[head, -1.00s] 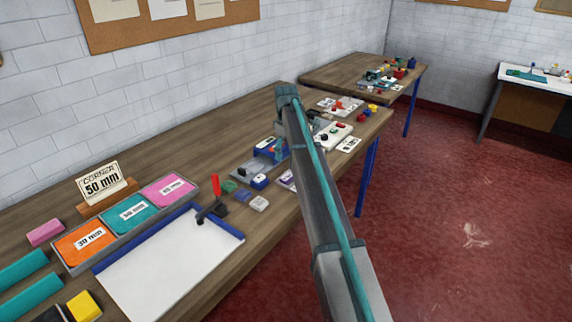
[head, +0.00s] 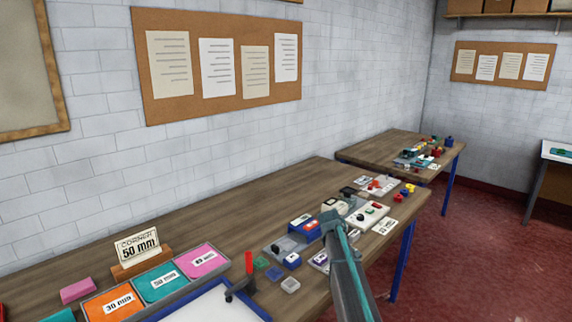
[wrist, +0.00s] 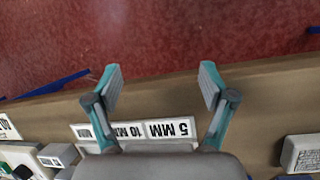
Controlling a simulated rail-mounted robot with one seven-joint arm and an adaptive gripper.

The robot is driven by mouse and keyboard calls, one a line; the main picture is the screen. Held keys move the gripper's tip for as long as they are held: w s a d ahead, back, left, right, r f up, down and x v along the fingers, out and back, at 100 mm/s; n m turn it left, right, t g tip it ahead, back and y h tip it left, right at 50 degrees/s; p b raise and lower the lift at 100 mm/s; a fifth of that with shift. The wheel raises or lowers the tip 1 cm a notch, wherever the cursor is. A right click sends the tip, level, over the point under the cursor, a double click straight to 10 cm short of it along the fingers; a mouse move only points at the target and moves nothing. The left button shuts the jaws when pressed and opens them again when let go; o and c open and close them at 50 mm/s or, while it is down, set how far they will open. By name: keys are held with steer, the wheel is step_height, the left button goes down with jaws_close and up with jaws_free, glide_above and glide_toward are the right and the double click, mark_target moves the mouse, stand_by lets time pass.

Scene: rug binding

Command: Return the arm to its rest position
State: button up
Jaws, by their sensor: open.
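My arm (head: 345,265) is grey with a teal stripe and reaches up from the bottom of the head view, near the front edge of the long wooden table (head: 215,220). Its fingers cannot be made out there. In the wrist view my gripper (wrist: 161,82) is open, its two grey and teal fingers wide apart with nothing between them. It is above the table's edge, with red floor beyond. White labels reading 5 MM (wrist: 170,128) and 10 MM (wrist: 125,131) lie on the table just below the fingers.
Several small devices and blocks cover the table's far half. At the near end are an orange, teal and pink sample tray (head: 160,285), a CORNER 50 mm sign (head: 138,248) and a red-handled tool (head: 248,268). Red floor (head: 465,250) lies clear at right.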

steer(key=s+f+m+g+b, duration=0.1)
steer(key=s+f+m+g, duration=0.1)
steer(key=s+f, duration=2.5)
steer(key=s+a+f+m+g+y, duration=0.1)
steer(key=s+f, duration=0.3)
steer(key=s, duration=0.7)
steer(key=s+a+f+m+y+b, duration=0.1)
steer(key=s+a+f, duration=0.2)
steer(key=s, duration=0.7)
steer(key=s+a+f+m+g+y+b, duration=0.1)
steer(key=s+f, duration=0.4)
steer(key=s, duration=0.6)
steer(key=shift+s+a+m+g+y, duration=0.3)
steer(key=shift+a+m, duration=0.3)
steer(key=shift+a, duration=0.15)
